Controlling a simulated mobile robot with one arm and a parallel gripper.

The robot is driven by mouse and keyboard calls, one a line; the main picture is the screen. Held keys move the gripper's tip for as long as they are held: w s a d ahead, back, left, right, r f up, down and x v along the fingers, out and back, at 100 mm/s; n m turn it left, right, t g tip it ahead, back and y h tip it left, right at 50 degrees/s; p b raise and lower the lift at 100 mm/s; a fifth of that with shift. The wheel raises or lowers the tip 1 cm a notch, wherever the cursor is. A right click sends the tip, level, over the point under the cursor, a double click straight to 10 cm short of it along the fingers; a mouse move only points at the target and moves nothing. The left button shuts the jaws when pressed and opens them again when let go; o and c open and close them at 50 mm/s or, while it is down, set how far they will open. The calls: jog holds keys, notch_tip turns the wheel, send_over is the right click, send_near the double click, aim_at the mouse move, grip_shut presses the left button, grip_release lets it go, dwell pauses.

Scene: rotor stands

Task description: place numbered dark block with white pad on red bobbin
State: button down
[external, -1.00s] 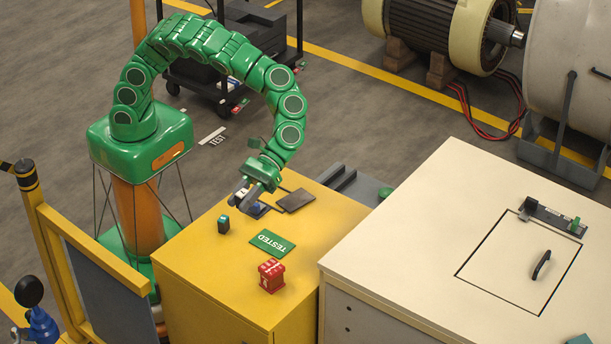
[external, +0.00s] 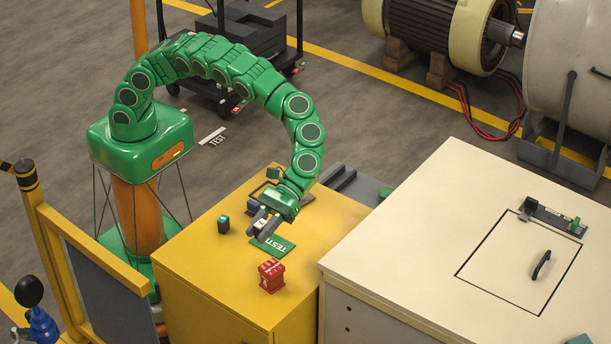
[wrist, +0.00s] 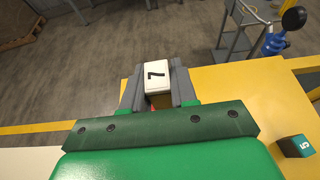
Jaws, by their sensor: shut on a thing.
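The numbered block (wrist: 157,77) shows a white pad with a dark 7 in the wrist view. It sits between the two grey jaws of my gripper (wrist: 157,88), which is shut on it. In the external view my gripper (external: 262,228) holds the block above the yellow cabinet, over the green sign, and the jaws hide most of the block. The red bobbin (external: 271,276) stands upright on the cabinet top, nearer the camera and slightly right of my gripper, apart from it. Its top looks free.
The green sign (external: 281,245) lies flat on the yellow cabinet (external: 205,262). A cream cabinet (external: 415,255) adjoins at right.

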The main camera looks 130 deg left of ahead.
send_over(270, 267)
jog(key=shift+f, duration=3.65)
jog(key=shift+f, duration=0.15)
jog(key=c, duration=0.9)
grip_release()
jog(key=shift+a+r, duration=0.15)
jog(key=shift+r, duration=0.05)
jog(key=v, duration=1.1)
jog(key=shift+a+r, duration=0.1)
jog(key=shift+a, duration=0.3)
